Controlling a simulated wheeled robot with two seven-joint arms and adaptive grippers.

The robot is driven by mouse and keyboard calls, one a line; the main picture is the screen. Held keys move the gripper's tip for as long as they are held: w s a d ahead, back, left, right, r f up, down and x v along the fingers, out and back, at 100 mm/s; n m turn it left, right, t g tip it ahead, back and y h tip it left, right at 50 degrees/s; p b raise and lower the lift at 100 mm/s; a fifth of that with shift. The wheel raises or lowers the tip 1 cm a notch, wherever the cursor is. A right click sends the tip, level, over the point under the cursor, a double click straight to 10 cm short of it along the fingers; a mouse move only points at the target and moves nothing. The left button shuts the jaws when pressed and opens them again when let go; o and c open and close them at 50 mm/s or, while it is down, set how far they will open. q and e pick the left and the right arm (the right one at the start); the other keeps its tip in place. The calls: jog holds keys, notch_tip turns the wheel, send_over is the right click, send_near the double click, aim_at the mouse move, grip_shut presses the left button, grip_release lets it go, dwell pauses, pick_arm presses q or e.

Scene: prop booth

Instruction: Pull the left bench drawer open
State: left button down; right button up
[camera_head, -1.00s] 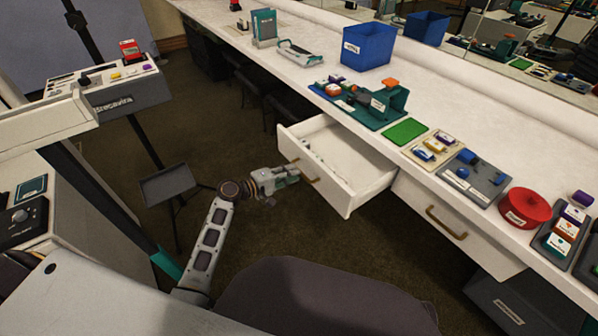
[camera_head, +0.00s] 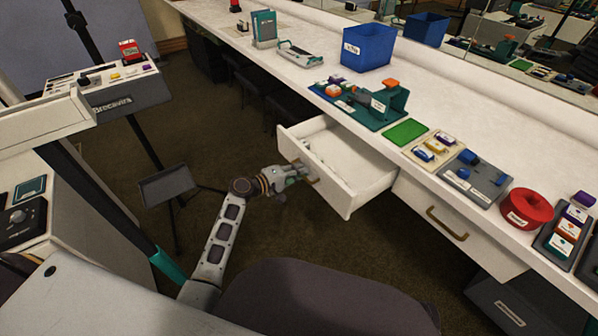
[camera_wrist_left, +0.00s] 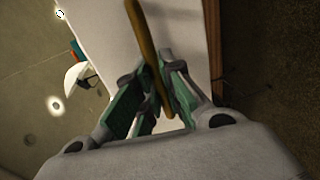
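The left bench drawer (camera_head: 368,184) is white and stands well out from under the bench top, its inside showing. Its brass handle (camera_head: 316,181) is on the front panel and is partly hidden by my left gripper (camera_head: 303,172). In the left wrist view the brass bar (camera_wrist_left: 150,45) runs between the green-padded fingers of my left gripper (camera_wrist_left: 164,78). The fingertips lie close against the bar from both sides, and the gripper looks shut on it. My right gripper is not in view.
A second drawer (camera_head: 455,222) to the right is shut. The bench top (camera_head: 300,70) carries a blue bin (camera_head: 368,46), a green mat (camera_head: 405,132) and a red round thing (camera_head: 526,207). A dark rounded seat (camera_head: 320,300) is at the bottom. Open floor lies around my left arm.

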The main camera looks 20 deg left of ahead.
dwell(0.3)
pick_arm(q)
jog(key=x, duration=0.3)
jog(key=shift+w+d+r, duration=0.1)
jog(key=shift+r, duration=0.15)
jog(key=c, duration=1.8)
grip_release()
jog(key=shift+v, duration=6)
